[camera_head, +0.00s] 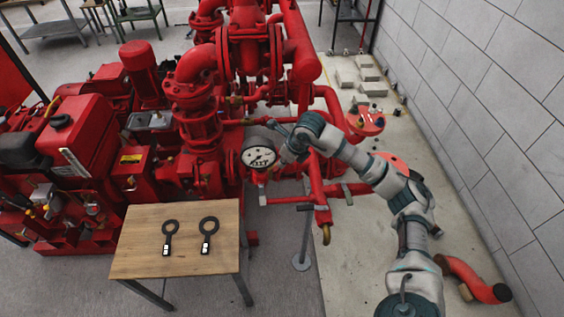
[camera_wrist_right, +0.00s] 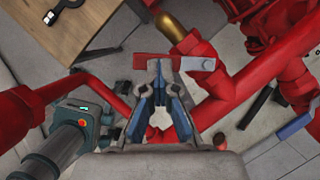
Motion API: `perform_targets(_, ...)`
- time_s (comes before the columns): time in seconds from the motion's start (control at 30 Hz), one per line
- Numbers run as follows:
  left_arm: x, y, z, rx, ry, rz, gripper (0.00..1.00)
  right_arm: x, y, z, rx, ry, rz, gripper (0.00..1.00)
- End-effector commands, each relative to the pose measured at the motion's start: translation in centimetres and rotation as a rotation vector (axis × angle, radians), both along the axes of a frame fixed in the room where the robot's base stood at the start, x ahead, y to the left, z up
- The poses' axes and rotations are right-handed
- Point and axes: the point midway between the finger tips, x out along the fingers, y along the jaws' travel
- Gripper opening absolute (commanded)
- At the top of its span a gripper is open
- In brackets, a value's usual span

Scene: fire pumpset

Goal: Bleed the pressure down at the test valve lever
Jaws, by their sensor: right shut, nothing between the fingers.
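The test valve lever, a flat red bar, shows in the head view (camera_head: 289,200) beside a red pipe with a brass outlet (camera_head: 326,233). In the right wrist view the lever (camera_wrist_right: 147,61) lies just beyond my fingertips, its grey end at the right, with the brass outlet (camera_wrist_right: 170,27) above it. My right gripper (camera_head: 284,158) is above the lever, next to the gauge. In the wrist view my right gripper (camera_wrist_right: 165,68) is shut and empty, its tips overlapping the lever in the picture; I cannot tell whether they touch. My left gripper is out of view.
A white-faced pressure gauge (camera_head: 258,157) sits close to my right gripper. Red pump pipework (camera_head: 198,130) stands at the left and behind. A wooden table (camera_head: 135,240) with two black ring-handled tools is at front left. A block wall (camera_head: 490,90) bounds the right.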

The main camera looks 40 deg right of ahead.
Motion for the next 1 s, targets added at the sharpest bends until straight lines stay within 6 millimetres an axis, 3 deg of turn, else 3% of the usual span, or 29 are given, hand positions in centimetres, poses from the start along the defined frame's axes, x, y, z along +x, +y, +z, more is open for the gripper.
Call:
perform_targets(0.03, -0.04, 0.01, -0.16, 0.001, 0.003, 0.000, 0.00, -0.29, -0.03, -0.95, -0.004, 0.021, 0.004, 0.00)
perform_targets(1.0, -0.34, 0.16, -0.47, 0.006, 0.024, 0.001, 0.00, -0.50, -0.05, -0.94, -0.004, 0.022, 0.041, 0.00)
